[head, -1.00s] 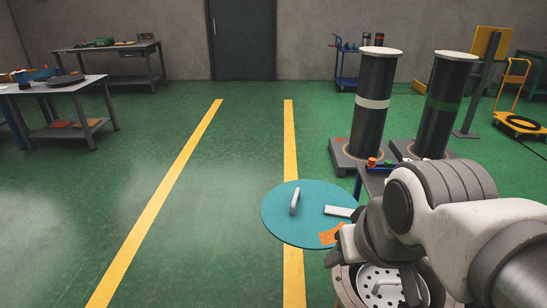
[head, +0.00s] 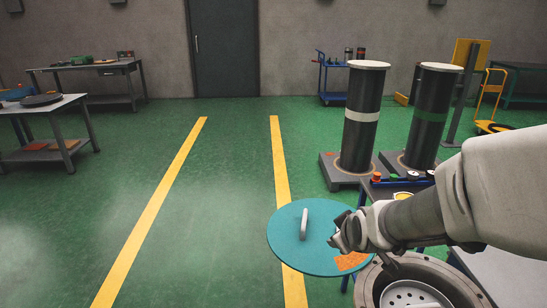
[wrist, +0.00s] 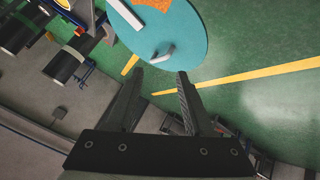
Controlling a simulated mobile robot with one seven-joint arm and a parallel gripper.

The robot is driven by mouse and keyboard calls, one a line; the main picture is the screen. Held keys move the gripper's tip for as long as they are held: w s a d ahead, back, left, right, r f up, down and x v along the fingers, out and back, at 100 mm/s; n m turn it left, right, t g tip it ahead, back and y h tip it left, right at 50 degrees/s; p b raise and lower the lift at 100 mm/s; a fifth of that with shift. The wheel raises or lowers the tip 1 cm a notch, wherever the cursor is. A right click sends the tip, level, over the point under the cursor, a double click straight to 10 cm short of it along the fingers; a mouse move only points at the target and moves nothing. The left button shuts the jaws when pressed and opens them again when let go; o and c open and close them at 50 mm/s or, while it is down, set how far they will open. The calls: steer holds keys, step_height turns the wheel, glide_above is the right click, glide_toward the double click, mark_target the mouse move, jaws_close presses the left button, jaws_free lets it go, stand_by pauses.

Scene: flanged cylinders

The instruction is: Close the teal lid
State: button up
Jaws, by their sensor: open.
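The teal lid (head: 295,252) is a flat round disc with an upright grey handle (head: 304,223) and an orange patch (head: 350,261). It is swung out to the left of the flanged cylinder (head: 455,280), whose mouth is uncovered and shows a white perforated plate (head: 408,296). My gripper (head: 340,236) is at the lid's right edge and hides part of it. In the wrist view my gripper (wrist: 160,73) is open and empty. The lid (wrist: 185,28) lies ahead of the fingertips, with its handle (wrist: 162,56) just beyond the gap between them.
Two tall dark cylinders (head: 362,120) (head: 430,118) stand on grey bases behind the lid. A blue-edged stand with small coloured parts (head: 400,179) is just beyond my arm. Workbenches (head: 45,125) are at the left. The green floor left of the lid is clear.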

mark_target(305, 217)
steer(key=w+f+n+t+b, duration=0.1)
steer(key=w+f+n, duration=0.2)
steer(key=f, duration=0.1)
steer(key=w+d+f+n+t+b, duration=0.1)
steer(key=w+f+n+t, duration=0.1)
steer(key=w+f+n, duration=0.1)
steer(key=w+f+n+t+b, duration=0.1)
steer(key=w+f+n, duration=0.2)
steer(key=f+n, duration=0.2)
steer(key=shift+d+f+t+h+b, duration=0.25)
steer(key=shift+f+t+h+b, duration=0.05)
steer(key=shift+h+b, duration=0.1)
steer(key=n, duration=0.1)
steer(key=a+f+n+t+y, duration=0.1)
steer(key=n, duration=0.1)
steer(key=a+n+b, duration=0.1)
steer(key=n, duration=0.1)
steer(key=shift+w+f+t, duration=0.3)
steer(key=shift+w, duration=0.05)
steer(key=n+y, duration=0.1)
steer(key=a+n, duration=0.1)
steer(key=n, duration=0.1)
steer(key=shift+a+f+t+y, duration=0.15)
steer(key=shift+t+y, duration=0.15)
steer(key=shift+y, duration=0.1)
steer(key=b+x, duration=0.1)
steer(key=x, duration=1.6)
steer(key=shift+w+f+b, duration=0.15)
steer(key=shift+w+b, duration=0.05)
steer(key=shift+b, duration=0.1)
